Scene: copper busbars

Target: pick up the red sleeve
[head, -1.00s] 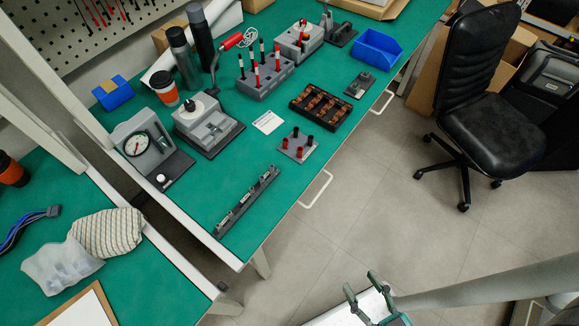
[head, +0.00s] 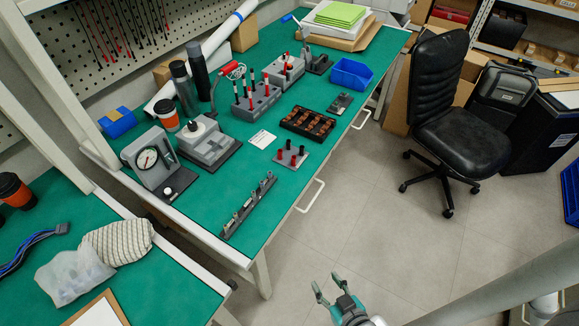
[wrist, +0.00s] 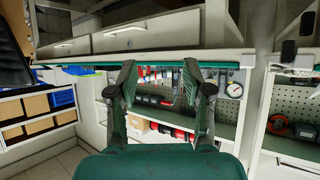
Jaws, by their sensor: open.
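A small grey plate (head: 291,168) on the green bench carries short red and black sleeves. One red sleeve (head: 280,153) stands at its left, and another red sleeve (head: 293,160) stands near its front. Behind it, a grey block (head: 258,108) holds upright pins with red, black and white parts. My gripper (head: 330,288) is open and empty over the floor in front of the bench, apart from the sleeves. In the wrist view, its two fingers (wrist: 158,85) stand apart with nothing between them. I cannot pick out the plate's sleeves in that view.
A dark tray with copper parts (head: 308,123) lies behind the plate, and a long grey rail (head: 248,207) lies in front. A white card (head: 262,139) is beside it. A dial gauge stand (head: 150,162) is left. A black chair (head: 455,130) stands right. The floor between is clear.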

